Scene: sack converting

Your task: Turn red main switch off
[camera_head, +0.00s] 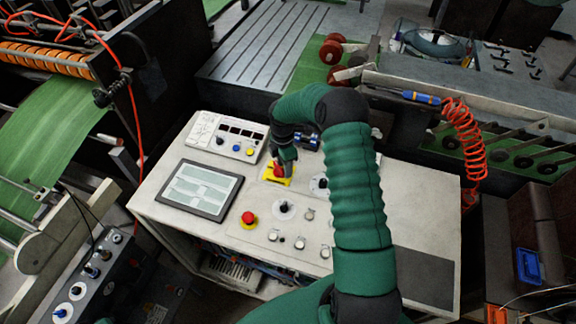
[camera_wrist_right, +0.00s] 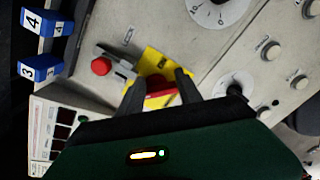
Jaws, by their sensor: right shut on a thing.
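The red main switch (camera_head: 279,169) sits on a yellow plate (camera_head: 270,179) on the control desk, behind the middle of its top. My right gripper (camera_head: 284,158) comes down on it from above. In the right wrist view the two dark fingers of my right gripper (camera_wrist_right: 157,92) stand on either side of the red switch handle (camera_wrist_right: 158,99), shut on it, with the yellow plate (camera_wrist_right: 152,62) around it. Part of the handle is hidden by the fingers. My left gripper is not in view.
A red emergency button (camera_head: 248,217) on a yellow base, a dial (camera_head: 284,207) and several knobs lie nearer on the desk. A touchscreen (camera_head: 200,190) lies left, a white button panel (camera_head: 227,135) behind it. An orange coiled hose (camera_head: 464,140) hangs at the right.

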